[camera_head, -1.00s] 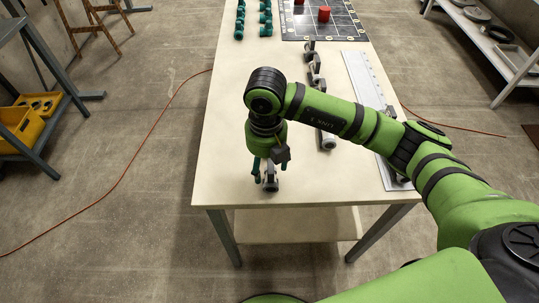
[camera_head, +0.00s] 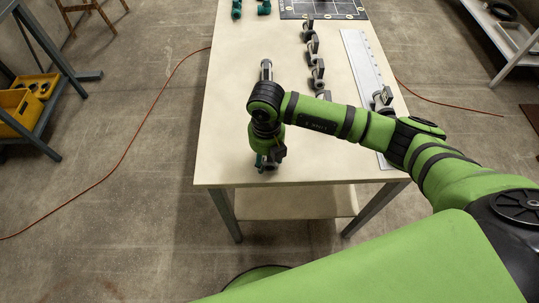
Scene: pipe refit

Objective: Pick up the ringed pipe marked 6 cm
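My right gripper (camera_head: 268,163) points down at the near end of the table (camera_head: 230,140). Its fingertips are small and partly covered by the wrist, so I cannot tell whether it is open or shut. A grey pipe (camera_head: 266,70) shows just beyond my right wrist, its near part hidden behind the arm. Several grey pipes with dark parts stand in a row to its right, among them a middle one (camera_head: 316,75) and a far one (camera_head: 312,46). Another such piece (camera_head: 383,98) is at the ruler. No length mark is readable. My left gripper is out of view.
A long pale ruler (camera_head: 362,62) lies along the table's right side. Teal fittings (camera_head: 264,7) and a dark gridded board (camera_head: 330,9) are at the far end. The table's left side is clear. A shelf with yellow bins (camera_head: 22,112) stands at the left.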

